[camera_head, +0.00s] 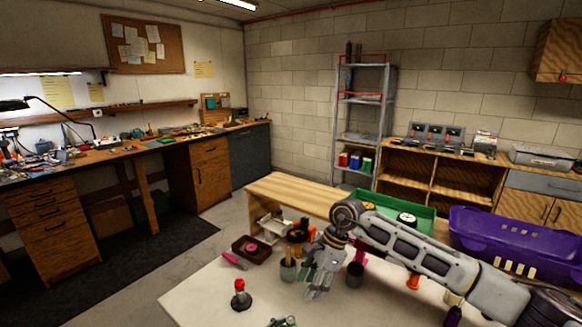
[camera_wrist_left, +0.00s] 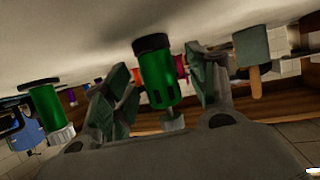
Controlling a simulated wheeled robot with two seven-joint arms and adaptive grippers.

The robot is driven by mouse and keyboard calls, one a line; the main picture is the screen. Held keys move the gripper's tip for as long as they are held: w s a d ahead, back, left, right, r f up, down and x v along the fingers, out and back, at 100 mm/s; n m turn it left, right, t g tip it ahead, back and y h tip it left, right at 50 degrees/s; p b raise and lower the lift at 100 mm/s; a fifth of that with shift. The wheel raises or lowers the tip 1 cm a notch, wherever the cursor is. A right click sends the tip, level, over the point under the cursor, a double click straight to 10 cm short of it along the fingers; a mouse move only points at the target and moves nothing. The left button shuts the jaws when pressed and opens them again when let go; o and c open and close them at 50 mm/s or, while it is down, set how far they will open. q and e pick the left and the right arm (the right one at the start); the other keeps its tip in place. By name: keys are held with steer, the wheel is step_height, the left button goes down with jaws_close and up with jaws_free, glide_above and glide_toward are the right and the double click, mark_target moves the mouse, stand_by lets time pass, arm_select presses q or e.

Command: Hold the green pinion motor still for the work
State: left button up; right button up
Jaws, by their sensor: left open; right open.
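In the left wrist view my left gripper (camera_wrist_left: 158,66) is open, its two fingers on either side of a green motor (camera_wrist_left: 156,80). This motor is a green can with a black end cap and a grey shaft end. A gap shows beside it, and I cannot tell whether either finger touches. A second green motor (camera_wrist_left: 44,110) with a pale toothed end is left of the fingers. I cannot tell which is the pinion motor. In the head view my right gripper (camera_head: 318,291) is open over the pale table, near the cups.
A purple bin (camera_head: 490,235) and a green tray (camera_head: 425,216) are at the right. The table's front left is clear.

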arm_select(q)
steer(key=shift+v, duration=5.35)
